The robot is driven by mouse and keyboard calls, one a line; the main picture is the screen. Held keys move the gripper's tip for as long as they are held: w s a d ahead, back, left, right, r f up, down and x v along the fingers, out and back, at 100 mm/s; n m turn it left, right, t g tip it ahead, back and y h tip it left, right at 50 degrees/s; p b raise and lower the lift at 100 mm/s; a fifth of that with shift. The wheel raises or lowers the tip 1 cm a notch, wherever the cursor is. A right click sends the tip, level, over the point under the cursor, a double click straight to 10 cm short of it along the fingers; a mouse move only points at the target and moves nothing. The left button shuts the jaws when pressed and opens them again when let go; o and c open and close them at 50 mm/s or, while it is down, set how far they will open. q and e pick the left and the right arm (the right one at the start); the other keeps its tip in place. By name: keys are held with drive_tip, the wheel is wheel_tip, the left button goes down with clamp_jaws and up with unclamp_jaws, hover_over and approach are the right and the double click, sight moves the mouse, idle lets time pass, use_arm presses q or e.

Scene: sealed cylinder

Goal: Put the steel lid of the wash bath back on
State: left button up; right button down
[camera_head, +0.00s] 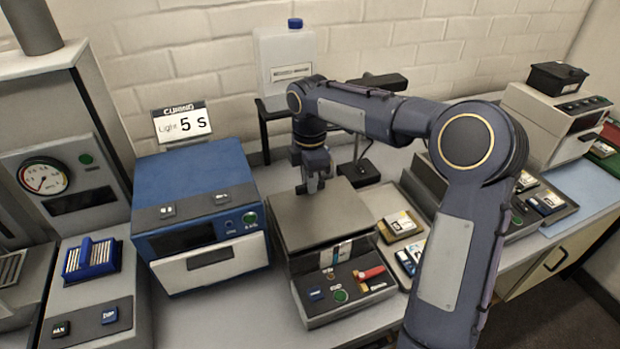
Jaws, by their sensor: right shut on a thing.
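The wash bath (345,298) is the grey box at the centre of the bench, with buttons and a red part on its sloped front panel. The flat grey steel lid (300,222) is over the bath's top and hides its opening. I cannot tell whether it rests fully on the rim or is slightly above it. My right gripper (316,187) points down at the lid's far middle and is shut on the lid; the grip itself is small and mostly hidden. My left gripper is not in view.
A blue curing box (195,190) with a "5 S" sign (182,123) stands close on the left. A white jug (287,65) stands on a black stand behind. A tray with small parts (400,228) lies close on the right. A grey machine with a gauge (65,175) is far left.

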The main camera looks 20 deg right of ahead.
drive_tip(key=shift+f, duration=0.45)
drive_tip(key=c, duration=1.4)
unclamp_jaws()
drive_tip(key=shift+c, duration=0.2)
wheel_tip(320, 180, up, 13)
drive_tip(key=shift+r+p, duration=0.15)
drive_tip(key=shift+p, duration=0.2)
